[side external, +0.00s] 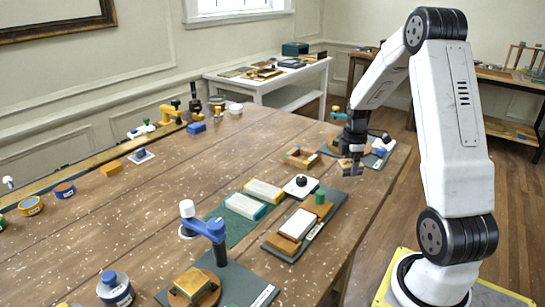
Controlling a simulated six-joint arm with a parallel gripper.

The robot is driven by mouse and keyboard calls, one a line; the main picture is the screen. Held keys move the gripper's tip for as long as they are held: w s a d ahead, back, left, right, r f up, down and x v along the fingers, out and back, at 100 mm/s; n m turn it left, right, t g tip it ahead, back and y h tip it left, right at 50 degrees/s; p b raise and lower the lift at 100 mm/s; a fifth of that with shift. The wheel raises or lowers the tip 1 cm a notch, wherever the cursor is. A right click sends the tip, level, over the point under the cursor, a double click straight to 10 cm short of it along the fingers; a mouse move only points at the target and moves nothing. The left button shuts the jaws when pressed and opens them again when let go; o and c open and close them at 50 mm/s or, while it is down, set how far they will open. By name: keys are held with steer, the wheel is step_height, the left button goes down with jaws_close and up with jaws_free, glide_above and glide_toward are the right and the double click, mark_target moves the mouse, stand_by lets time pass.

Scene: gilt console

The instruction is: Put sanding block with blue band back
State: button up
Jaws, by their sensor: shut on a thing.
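My gripper (349,155) is at the far right of the table in the side external view, pointing down. It is shut on a small block with blue and yellowish parts (347,168), which looks like the sanding block with the blue band. The fingers and the small size hide much of it. The block is close above or at the table near a dark mat (384,161); I cannot tell whether it touches anything.
A green mat (229,226) holds pale blocks with teal (245,206) and yellow (263,191) edges. A grey tray (329,208) holds a white-topped block (298,224) and a green cylinder (320,196). A blue clamp-like stand (207,228) rises in front. The table's middle left is mostly clear.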

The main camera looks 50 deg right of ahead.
mark_target(347, 181)
steer(key=shift+w+d+f, duration=0.2)
steer(key=shift+w+f, duration=0.05)
steer(key=shift+f, duration=1.55)
steer(key=shift+f, duration=0.1)
steer(key=o, duration=1.1)
step_height(347, 181, up, 12)
steer(key=shift+r, duration=0.1)
steer(key=shift+a, duration=0.15)
